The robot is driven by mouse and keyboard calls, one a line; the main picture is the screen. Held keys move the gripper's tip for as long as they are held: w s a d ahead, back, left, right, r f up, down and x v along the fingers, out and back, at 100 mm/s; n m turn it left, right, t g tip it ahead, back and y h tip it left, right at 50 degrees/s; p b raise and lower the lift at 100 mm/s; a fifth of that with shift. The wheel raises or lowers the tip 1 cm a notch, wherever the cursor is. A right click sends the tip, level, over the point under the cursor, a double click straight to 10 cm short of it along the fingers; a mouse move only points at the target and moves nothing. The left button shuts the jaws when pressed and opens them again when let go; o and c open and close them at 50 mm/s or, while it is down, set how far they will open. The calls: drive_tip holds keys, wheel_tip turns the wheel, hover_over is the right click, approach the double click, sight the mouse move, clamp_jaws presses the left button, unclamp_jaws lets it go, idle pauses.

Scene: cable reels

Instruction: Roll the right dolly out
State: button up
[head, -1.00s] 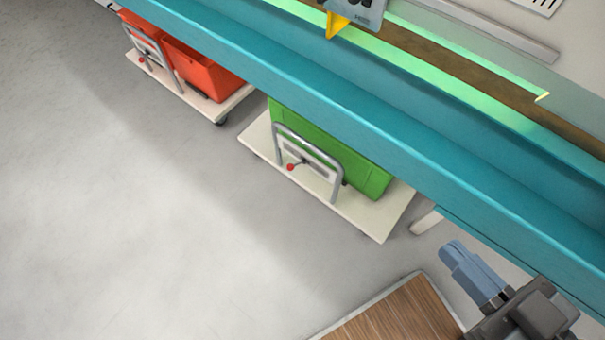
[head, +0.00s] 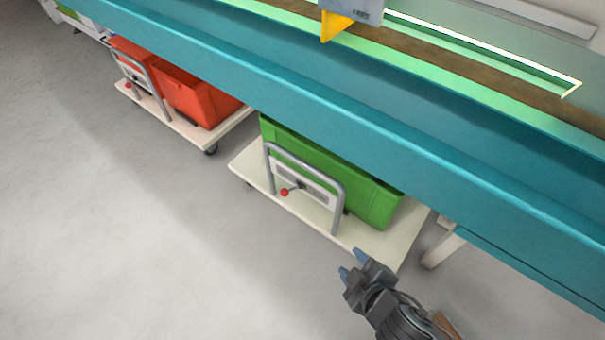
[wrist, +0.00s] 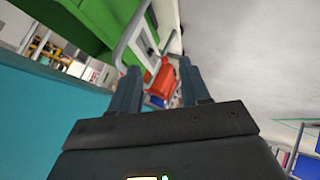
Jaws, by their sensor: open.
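The right dolly (head: 393,243) is a cream platform half under the teal bench, carrying a green crate (head: 375,205). A grey hoop handle (head: 340,197) with a small panel and a red-knobbed lever (head: 285,192) stands on its front side. My gripper (head: 352,264) is open and empty, just off the dolly's front right corner and apart from the handle. In the wrist view, the open fingers (wrist: 160,82) point along the bench front; the green crate (wrist: 80,22) and hoop handle (wrist: 122,45) show ahead, at upper left.
The teal bench (head: 300,110) overhangs the dollies. Left of the right dolly stands another dolly (head: 205,143) with orange crates (head: 190,92). A bench leg (head: 442,249) is close to the right dolly's right side. The grey floor (head: 130,240) in front is clear.

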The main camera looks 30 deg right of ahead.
drive_tip(key=w+f+h+b, duration=0.2)
drive_tip(key=w+f+b, duration=0.1)
drive_tip(key=w+f, duration=0.35)
drive_tip(key=m+g+h+b, duration=0.2)
drive_tip(key=g+h+b, duration=0.1)
drive_tip(key=h+b, duration=0.8)
approach(302, 164)
drive_tip(key=b+x, duration=0.1)
drive_tip(key=x, duration=0.2)
drive_tip(key=shift+y, duration=0.4)
drive_tip(key=shift+b+x, duration=1.15)
drive_tip(key=shift+x, duration=2.75)
drive_tip(key=shift+w+f, duration=0.1)
drive_tip(key=shift+f, duration=0.05)
clamp_jaws()
